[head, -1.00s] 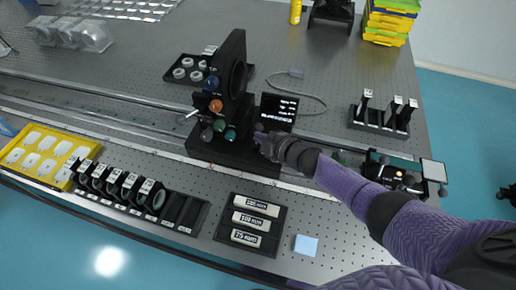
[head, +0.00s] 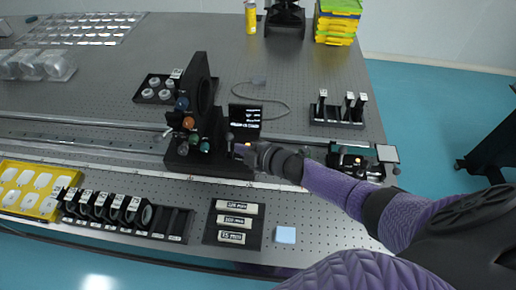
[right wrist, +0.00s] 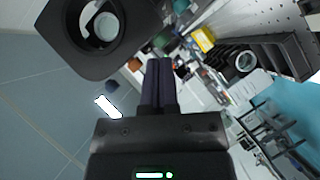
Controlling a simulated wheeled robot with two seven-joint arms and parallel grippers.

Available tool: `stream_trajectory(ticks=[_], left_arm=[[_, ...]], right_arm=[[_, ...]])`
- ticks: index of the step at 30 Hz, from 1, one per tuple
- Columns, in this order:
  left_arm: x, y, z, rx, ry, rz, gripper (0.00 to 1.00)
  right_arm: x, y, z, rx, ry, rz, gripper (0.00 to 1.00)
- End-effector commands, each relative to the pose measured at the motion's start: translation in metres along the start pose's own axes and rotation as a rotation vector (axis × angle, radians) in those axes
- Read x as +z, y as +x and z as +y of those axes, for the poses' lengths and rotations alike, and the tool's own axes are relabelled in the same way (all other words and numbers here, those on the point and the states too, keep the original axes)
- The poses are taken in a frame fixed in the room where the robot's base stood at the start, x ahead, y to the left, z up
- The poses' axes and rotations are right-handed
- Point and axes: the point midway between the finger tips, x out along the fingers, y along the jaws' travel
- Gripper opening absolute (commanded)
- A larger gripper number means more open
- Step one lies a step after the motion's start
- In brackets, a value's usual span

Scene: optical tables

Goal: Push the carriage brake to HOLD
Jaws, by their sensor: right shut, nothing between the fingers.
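The carriage (head: 205,165) is a black mount on the long rail, with an upright plate that has a round opening and several coloured knobs (head: 188,122) on its left side. A small upright post (head: 229,140) shows at the right part of its base; I cannot tell if it is the brake lever, and no HOLD mark is readable. My right gripper (head: 241,150) is at the carriage's right side, close to this post; contact cannot be told. In the right wrist view its fingers (right wrist: 160,85) are together and empty, with the black holed plate (right wrist: 70,45) at upper left. My left gripper is out of view.
A small dark display (head: 245,113) stands just behind the gripper. In front lie a rack of lens holders (head: 178,222), a tray of labelled bars (head: 233,222) and a blue pad (head: 285,235). A device with a pale panel (head: 387,153) is at the right.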

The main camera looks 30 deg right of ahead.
Motion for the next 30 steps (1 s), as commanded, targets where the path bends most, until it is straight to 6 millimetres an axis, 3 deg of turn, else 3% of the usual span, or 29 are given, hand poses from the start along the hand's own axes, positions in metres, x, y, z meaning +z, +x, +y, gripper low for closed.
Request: stream_trajectory(ticks=[3, 9, 30], left_arm=[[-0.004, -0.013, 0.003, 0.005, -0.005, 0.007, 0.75], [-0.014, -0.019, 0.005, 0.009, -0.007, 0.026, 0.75], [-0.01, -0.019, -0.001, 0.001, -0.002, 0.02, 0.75]], right_arm=[[-0.001, -0.029, 0.003, -0.002, -0.001, -0.001, 0.0], [0.001, -0.057, 0.003, -0.001, -0.001, -0.001, 0.0], [0.001, -0.063, 0.003, 0.0, -0.001, 0.0, 0.0]])
